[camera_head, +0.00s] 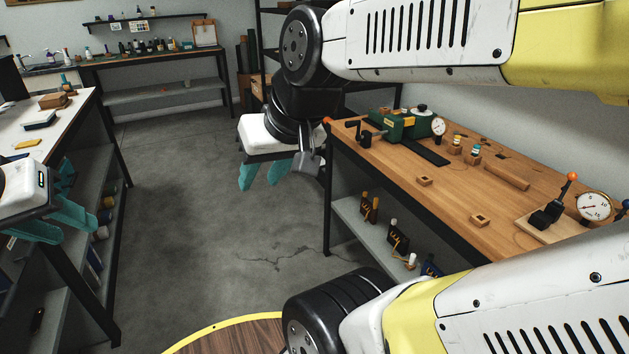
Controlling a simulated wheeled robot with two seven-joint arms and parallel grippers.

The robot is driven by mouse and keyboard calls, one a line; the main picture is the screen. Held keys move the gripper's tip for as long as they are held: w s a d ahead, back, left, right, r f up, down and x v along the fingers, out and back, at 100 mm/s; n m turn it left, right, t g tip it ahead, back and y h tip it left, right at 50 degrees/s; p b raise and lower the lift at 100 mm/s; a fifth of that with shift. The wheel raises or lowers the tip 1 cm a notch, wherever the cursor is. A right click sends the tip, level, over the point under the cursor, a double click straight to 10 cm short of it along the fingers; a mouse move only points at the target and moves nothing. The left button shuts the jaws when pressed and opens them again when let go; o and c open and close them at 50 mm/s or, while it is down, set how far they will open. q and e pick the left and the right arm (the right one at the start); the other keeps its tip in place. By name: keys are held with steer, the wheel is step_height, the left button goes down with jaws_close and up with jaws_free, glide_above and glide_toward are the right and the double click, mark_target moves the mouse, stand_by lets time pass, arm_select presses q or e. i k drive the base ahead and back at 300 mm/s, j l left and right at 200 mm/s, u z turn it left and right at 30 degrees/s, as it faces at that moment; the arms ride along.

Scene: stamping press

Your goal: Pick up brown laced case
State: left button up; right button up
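What looks like the brown laced case (369,208) stands on the lower shelf of the right workbench, near its left end. It is small, brown, with light orange lacing. My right gripper (259,186) hangs in the air left of the bench, above and to the left of the case. Its teal fingers point down, apart and empty. My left gripper (66,207) is at the left edge, beside the left table. Its teal fingers are spread and hold nothing.
A black laced case (397,236) and a blue item (431,267) share the lower shelf (350,220). The wooden benchtop (455,187) above carries a green machine (408,126), gauges and small blocks. The floor (200,200) between the tables is clear.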

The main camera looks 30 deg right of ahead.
mark_target(366, 206)
steer(key=i+u, duration=0.3)
steer(key=i+l+u, duration=0.15)
steer(key=i+u, duration=0.2)
steer(key=i, duration=0.2)
steer(key=i+j+u, duration=0.15)
steer(key=u, duration=0.2)
steer(key=i+u, duration=0.55)
steer(key=u, duration=0.2)
steer(key=l+z, duration=0.1)
steer(key=z, duration=3.55)
steer(key=i+j, duration=0.15)
steer(key=i, duration=0.3)
steer(key=i+j, duration=0.2)
steer(key=i, duration=0.25)
